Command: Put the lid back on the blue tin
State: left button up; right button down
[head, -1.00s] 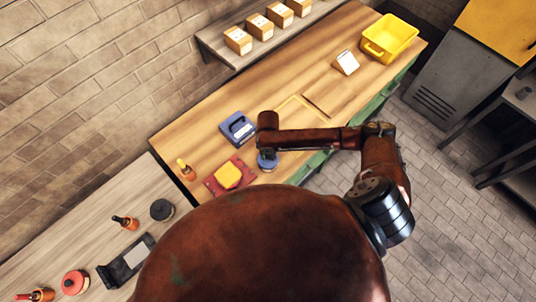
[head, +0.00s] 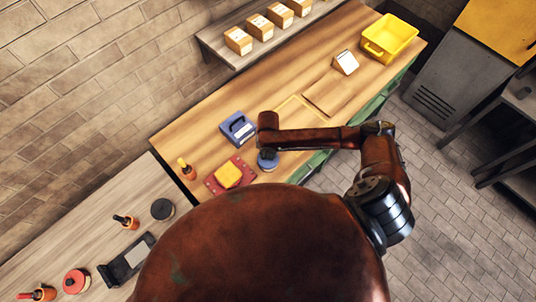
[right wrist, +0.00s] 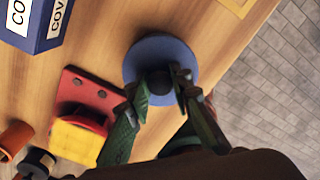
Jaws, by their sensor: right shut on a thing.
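A round blue piece with a dark knob (right wrist: 155,60), seen from above, is at my right gripper (right wrist: 160,85) in the right wrist view. The fingers are shut on the dark knob at its middle. In the head view the round blue piece (head: 267,161) shows at the front edge of the wooden bench, under my right wrist. I cannot tell whether it is a loose lid or sits on a tin, since its underside is hidden. My left gripper is not in view.
A blue box with white labels (head: 238,128) stands just behind. A yellow bin (head: 389,38) stands at the bench's far end.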

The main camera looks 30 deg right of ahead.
jog(key=c, duration=1.7)
grip_release()
jog(key=shift+o, duration=0.5)
jog(key=o, duration=0.4)
jog(key=shift+o, duration=0.2)
jog(key=shift+r, duration=0.1)
jog(key=shift+r+p, duration=2.25)
jog(key=shift+p, duration=0.2)
jog(key=shift+r+p, duration=0.35)
jog(key=shift+r, duration=0.8)
jog(key=shift+c, duration=0.5)
